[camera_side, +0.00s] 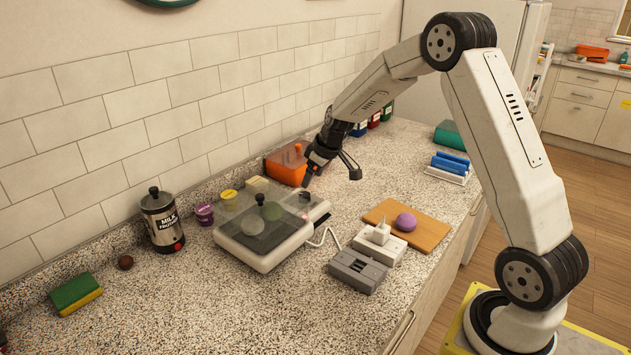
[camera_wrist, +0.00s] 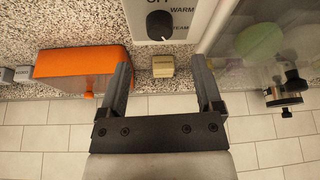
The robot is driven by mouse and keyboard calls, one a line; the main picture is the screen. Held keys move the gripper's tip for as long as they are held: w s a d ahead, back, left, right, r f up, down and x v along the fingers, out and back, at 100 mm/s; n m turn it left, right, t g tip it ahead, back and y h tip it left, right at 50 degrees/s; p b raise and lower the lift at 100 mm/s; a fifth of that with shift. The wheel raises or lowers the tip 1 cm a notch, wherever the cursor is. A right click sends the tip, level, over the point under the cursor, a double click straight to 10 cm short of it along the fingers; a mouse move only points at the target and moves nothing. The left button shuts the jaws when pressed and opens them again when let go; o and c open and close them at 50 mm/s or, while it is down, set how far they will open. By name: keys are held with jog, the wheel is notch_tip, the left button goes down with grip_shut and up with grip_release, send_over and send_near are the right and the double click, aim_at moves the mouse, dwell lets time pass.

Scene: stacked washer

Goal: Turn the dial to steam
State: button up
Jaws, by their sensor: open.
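The dial (camera_wrist: 160,25) is a round black knob on a pale control panel (camera_wrist: 140,37). Lettering for off, warm and steam surrounds it, with STEAM at its lower right in the wrist view. Which label it points to is too small to tell. The panel belongs to a white appliance with a clear lid (camera_side: 262,235), whose panel end (camera_side: 318,208) shows in the side view. My gripper (camera_wrist: 161,65) is open and empty, its fingers wide apart. In the side view my gripper (camera_side: 330,175) hangs above the panel end, apart from the dial.
An orange box (camera_side: 287,164) and a small beige block (camera_wrist: 160,66) stand near the wall, close to the panel. A black lid knob (camera_side: 260,199) sticks up beside it. A cutting board (camera_side: 425,230) with a purple ball (camera_side: 406,222) lies right.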

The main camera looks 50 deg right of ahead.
aim_at(305, 194)
jog(key=shift+x, duration=3.3)
grip_shut()
